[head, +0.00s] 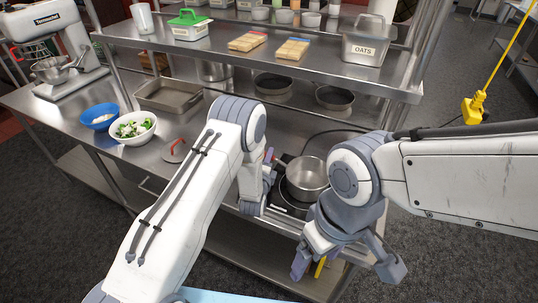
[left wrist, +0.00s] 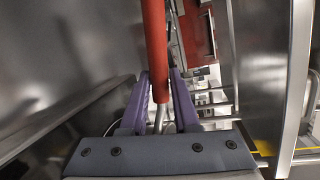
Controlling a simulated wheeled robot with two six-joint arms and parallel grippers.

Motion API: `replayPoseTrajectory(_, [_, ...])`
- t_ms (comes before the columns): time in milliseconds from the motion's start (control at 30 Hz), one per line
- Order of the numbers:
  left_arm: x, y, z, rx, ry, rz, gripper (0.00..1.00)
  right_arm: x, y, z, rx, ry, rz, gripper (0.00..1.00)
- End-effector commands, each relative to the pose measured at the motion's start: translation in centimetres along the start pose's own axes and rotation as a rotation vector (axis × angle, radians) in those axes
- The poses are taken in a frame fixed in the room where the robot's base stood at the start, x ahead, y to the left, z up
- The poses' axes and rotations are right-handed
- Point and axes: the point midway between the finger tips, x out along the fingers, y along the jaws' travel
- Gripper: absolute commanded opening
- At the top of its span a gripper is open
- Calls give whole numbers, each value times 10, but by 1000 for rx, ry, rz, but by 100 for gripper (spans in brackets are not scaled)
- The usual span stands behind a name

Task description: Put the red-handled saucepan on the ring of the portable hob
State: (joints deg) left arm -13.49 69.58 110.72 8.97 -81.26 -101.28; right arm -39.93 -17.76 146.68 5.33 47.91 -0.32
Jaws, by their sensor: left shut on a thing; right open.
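The red-handled saucepan (head: 307,176) is a round, empty-looking steel pan at the counter's front right. It is over the portable hob (head: 288,207), a black plate whose ring is partly hidden by the pan. I cannot tell whether the pan touches the ring. My left gripper (head: 267,172) is shut on the red handle, mostly hidden by my arm in the head view. In the left wrist view the red handle (left wrist: 155,45) stands between the purple fingers of the same gripper (left wrist: 160,103). My right gripper (head: 345,266) is open and empty, in front of the hob.
A lid with a red handle (head: 176,150) lies on the counter left of my left arm. A white bowl of salad (head: 133,139), a blue bowl (head: 100,124) and a roasting tin (head: 168,108) are further left. Two dark pans (head: 334,97) sit behind, under the shelf (head: 210,40).

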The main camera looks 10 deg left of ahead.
Motion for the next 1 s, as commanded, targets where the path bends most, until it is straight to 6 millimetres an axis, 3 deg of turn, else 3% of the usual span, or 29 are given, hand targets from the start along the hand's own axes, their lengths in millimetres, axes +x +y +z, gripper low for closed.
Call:
replayPoseTrajectory(233, [1, 2, -1, -2, -1, -4, 0, -1, 0, 0, 0, 0, 0, 82])
replayPoseTrajectory(267, [1, 3, -1, 0, 0, -1, 33, -1, 0, 0, 0, 0, 0, 82])
replayPoseTrajectory(333, [1, 3, -1, 0, 0, -1, 59, -1, 0, 0, 0, 0, 0, 82])
replayPoseTrajectory(733, [-3, 4, -1, 0, 0, 1, 59, 2, 0, 0, 0, 0, 0, 82])
replayPoseTrajectory(867, [-16, 6, -2, 0, 1, 1, 59, 9, 1, 0, 1, 0, 0, 82])
replayPoseTrajectory(1000, [-41, 7, -2, 0, 1, 2, 59, 22, 2, 1, 3, 0, 0, 82])
